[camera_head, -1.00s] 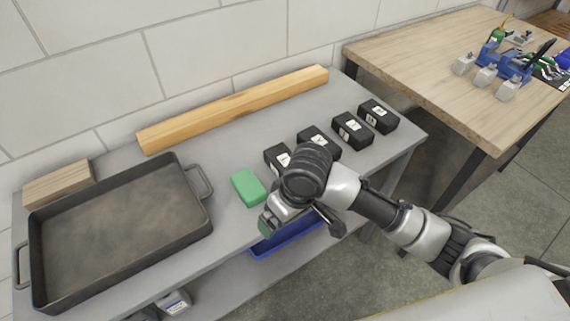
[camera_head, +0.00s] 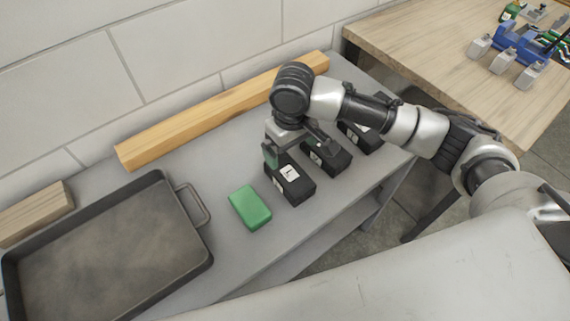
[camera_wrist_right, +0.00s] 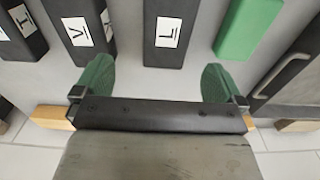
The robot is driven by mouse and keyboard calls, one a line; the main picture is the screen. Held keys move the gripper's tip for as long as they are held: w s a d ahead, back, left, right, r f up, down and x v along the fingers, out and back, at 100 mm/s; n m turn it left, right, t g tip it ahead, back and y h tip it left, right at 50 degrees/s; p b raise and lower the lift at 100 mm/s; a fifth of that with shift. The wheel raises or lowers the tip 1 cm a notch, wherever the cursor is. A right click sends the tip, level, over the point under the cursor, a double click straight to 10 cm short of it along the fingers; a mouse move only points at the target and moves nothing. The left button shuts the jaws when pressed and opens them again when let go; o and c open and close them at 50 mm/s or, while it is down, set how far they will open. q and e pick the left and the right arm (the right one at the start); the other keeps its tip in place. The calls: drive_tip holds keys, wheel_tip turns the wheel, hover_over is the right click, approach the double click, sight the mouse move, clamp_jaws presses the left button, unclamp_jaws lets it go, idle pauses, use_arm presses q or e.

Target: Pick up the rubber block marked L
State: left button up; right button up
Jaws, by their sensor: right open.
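The black rubber block marked L (camera_head: 289,183) lies on the grey table, beside the green block. Its white label reads L in the right wrist view (camera_wrist_right: 168,33), where the block is between the lines of the two fingers but beyond their tips. My right gripper (camera_head: 292,151) is open and empty, at the wall-side end of the block in the head view. Its green finger pads (camera_wrist_right: 157,80) show apart in the wrist view. I cannot tell its exact height above the table. My left gripper is not in view.
A block marked V (camera_wrist_right: 77,30) is close beside it, then one marked T (camera_wrist_right: 20,25). The green block (camera_head: 250,207) lies on the other side. A dark metal tray (camera_head: 202,256) is at the left and a long wooden beam (camera_head: 215,112) by the wall.

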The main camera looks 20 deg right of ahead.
sight(290, 173)
drive_tip(key=f, duration=0.4)
drive_tip(key=shift+s+f, duration=0.1)
drive_tip(key=shift+s, duration=0.3)
drive_tip(key=shift+a+f, duration=0.1)
drive_tip(key=shift+f, duration=0.25)
drive_tip(key=f, duration=0.4)
drive_tip(key=shift+s+a+f, duration=0.2)
drive_tip(key=shift+f, duration=0.15)
drive_tip(key=shift+c, duration=0.8)
drive_tip(key=c, duration=0.5)
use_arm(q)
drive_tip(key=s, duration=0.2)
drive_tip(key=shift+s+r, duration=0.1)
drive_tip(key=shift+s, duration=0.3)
use_arm(e)
drive_tip(key=c, duration=0.6)
